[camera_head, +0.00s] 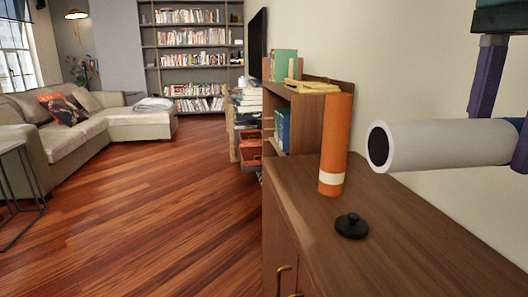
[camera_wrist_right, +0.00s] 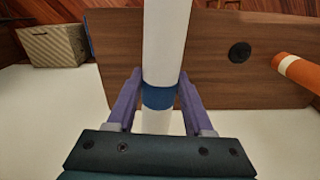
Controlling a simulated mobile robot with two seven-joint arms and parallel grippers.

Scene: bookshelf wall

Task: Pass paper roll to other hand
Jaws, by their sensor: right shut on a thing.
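The paper roll (camera_head: 440,145) is a white cylinder with a dark round end, held level above the cabinet top at the right of the head view. In the right wrist view the roll (camera_wrist_right: 167,45) runs up between the fingers and has a blue band. My right gripper (camera_head: 503,128) is shut on the roll around that band, with one purple finger on each side (camera_wrist_right: 160,95). The roll's far end is cut off or hidden in both views. My left gripper is not in view.
Below is a brown wooden cabinet (camera_head: 400,235). On it stand an orange cylinder with a cream band (camera_head: 336,140) and a small black lidded object (camera_head: 351,226). A shelf unit with books (camera_head: 307,120) stands behind.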

